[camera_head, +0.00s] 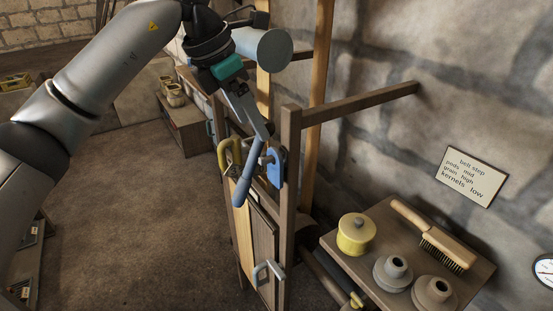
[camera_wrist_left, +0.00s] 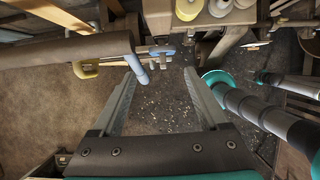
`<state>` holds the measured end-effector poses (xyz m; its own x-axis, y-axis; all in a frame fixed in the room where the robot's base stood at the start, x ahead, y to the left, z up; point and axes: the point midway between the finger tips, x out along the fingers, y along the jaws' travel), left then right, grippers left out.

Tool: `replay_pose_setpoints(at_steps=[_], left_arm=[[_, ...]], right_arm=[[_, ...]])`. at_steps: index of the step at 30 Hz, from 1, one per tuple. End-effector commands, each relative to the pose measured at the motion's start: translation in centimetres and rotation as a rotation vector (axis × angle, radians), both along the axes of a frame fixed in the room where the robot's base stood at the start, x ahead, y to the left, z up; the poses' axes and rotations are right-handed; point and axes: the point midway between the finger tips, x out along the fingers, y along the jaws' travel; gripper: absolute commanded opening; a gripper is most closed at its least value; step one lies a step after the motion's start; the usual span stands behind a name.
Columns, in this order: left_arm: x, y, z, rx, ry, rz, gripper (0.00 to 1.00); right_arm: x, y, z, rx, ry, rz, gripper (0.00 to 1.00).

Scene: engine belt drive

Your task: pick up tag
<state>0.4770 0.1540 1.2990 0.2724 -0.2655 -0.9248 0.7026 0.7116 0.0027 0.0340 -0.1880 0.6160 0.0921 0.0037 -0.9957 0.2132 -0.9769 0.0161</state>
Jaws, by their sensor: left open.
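The tag appears to be the small blue plate (camera_head: 277,167) hanging at the wooden post in the head view, beside a grey-blue peg. In the left wrist view a blue piece (camera_wrist_left: 161,50), likely the same tag seen edge-on, lies beyond the fingertips. My left gripper (camera_head: 258,128) is above and left of the tag, pointing down. Its fingers (camera_wrist_left: 160,95) are open with nothing between them. A grey-blue rod (camera_head: 248,175) hangs below the fingers in the head view; whether they touch is unclear.
A yellow padlock-like loop (camera_head: 230,150) hangs left of the tag. The wooden post (camera_head: 290,150) and rail (camera_head: 365,101) stand close by. A side table (camera_head: 327,238) holds a yellow pot (camera_head: 356,233), a brush (camera_head: 433,234) and two grey pots. Open floor (camera_head: 130,220) lies left.

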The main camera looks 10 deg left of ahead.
Motion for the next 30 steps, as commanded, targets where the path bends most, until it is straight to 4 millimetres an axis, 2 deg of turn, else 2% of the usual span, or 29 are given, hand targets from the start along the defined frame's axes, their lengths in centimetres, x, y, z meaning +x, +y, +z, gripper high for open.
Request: replay_pose_setpoints(at_steps=[3, 9, 17, 25, 30], left_arm=[[0.7, -0.8, -2.7, -0.001, 0.005, -0.003, 0.78], [1.6, -1.8, -5.8, -0.002, 0.002, -0.002, 0.78], [2.1, -2.4, -7.4, -0.004, 0.002, -0.003, 0.78], [3.1, -3.7, -10.9, -0.004, 0.002, -0.003, 0.78], [3.3, -3.8, -11.4, -0.004, -0.001, -0.003, 0.78]], right_arm=[[0.0, 0.0, 0.2, 0.0, 0.0, 0.0, 0.58], [0.0, 0.0, 0.4, 0.0, 0.0, 0.0, 0.58], [0.0, 0.0, 0.8, 0.0, 0.0, 0.0, 0.58], [0.1, 0.0, 1.5, 0.0, 0.0, -0.001, 0.58], [0.1, 0.0, 1.5, 0.0, 0.0, -0.001, 0.58]])
